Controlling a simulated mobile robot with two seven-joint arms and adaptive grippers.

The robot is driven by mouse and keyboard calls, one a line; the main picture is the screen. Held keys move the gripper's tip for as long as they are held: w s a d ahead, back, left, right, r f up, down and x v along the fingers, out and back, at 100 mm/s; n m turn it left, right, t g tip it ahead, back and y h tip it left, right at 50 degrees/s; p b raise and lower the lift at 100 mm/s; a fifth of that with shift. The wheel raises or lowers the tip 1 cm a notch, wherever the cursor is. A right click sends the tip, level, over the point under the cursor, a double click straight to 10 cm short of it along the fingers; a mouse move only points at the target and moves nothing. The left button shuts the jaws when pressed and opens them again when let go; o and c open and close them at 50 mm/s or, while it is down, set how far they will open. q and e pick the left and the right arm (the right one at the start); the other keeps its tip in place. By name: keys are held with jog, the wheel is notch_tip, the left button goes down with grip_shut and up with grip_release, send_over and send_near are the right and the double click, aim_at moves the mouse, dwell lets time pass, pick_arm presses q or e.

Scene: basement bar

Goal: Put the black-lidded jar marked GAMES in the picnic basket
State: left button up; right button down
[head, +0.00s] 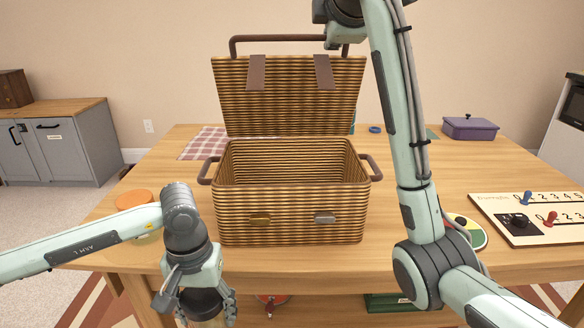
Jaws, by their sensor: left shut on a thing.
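The picnic basket (290,215) is brown wicker and stands on the wooden table with its lid (290,100) raised at the back. Its inside looks empty as far as I see. My left gripper (204,301) is low at the table's front edge, left of and nearer than the basket. It is shut on a jar (208,306) with a dark top and a pale lower part, cut off by the bottom edge; no marking is readable. My right arm rises right of the basket, and its end is near the lid handle; its fingers are not clear.
An orange round lid (134,200) lies left of the basket, partly behind my left arm. A checked cloth (205,143) lies at the back left. A counting board (530,218) is at the right, a purple box (470,127) at the back right. A red thing (271,304) is under the table.

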pick_arm(q)
jog(key=w+d+r, duration=0.1)
jog(key=d+r, duration=0.2)
jog(key=r, duration=0.6)
jog(key=w+d+r, duration=0.1)
jog(key=d+r, duration=0.3)
jog(key=r, duration=0.5)
jog(key=w+d+r, duration=0.1)
jog(key=d+r, duration=0.2)
jog(key=r, duration=0.6)
jog(key=w, duration=1.5)
jog(key=f, duration=0.9)
jog(key=w+a+f, duration=0.1)
jog(key=f, duration=0.4)
jog(key=shift+f, duration=0.7)
jog(key=o, duration=1.7)
